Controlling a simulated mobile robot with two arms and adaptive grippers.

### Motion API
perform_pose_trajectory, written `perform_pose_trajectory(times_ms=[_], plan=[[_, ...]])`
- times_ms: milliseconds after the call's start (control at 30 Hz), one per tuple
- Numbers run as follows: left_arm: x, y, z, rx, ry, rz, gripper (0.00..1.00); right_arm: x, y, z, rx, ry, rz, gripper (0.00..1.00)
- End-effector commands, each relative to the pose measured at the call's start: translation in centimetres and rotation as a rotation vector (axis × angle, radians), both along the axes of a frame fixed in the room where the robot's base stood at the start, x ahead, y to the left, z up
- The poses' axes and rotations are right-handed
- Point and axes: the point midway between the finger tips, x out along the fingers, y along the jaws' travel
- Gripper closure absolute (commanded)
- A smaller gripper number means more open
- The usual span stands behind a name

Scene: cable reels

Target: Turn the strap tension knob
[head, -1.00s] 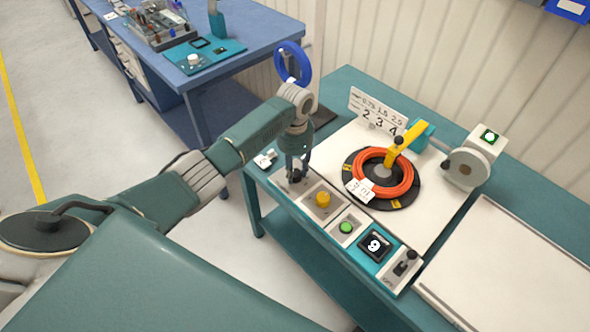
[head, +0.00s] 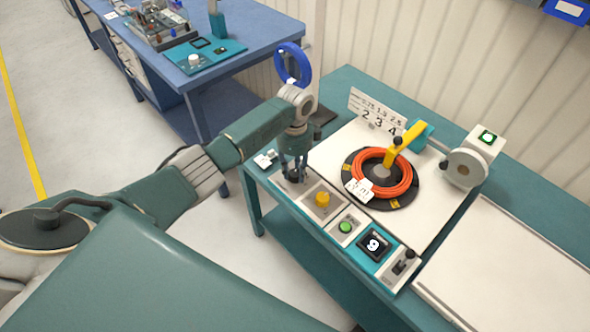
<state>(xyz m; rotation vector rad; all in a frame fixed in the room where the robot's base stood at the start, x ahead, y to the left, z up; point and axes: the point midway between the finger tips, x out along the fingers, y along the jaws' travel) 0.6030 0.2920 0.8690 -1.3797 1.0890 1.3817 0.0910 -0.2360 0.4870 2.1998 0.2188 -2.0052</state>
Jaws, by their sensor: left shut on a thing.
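The strap tension knob (head: 294,176) is a small dark knob on a pale panel at the left end of the control strip, along the front edge of the teal bench. My left gripper (head: 294,172) points down over it, with its fingers shut around the knob. The fingers partly hide the knob, and I cannot read its pointer or any scale. My right gripper is not in view.
An orange cable coil (head: 400,186) lies on a black turntable behind. A white board (head: 510,265) lies at right.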

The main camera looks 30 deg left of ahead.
Motion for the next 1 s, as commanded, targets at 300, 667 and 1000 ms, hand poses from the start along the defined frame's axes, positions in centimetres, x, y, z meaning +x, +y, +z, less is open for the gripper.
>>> perform_pose_trajectory(times_ms=[300, 667, 1000], plan=[[0.2, 0.1, 0.1, 0.001, -0.005, -0.299, 0.95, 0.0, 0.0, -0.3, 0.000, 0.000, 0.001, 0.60], [0.2, 0.0, 0.1, 0.002, -0.005, -0.642, 0.95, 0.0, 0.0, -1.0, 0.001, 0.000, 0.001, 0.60], [0.2, 0.0, 0.1, 0.002, -0.005, -0.954, 0.95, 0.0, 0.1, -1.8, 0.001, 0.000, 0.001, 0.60]])
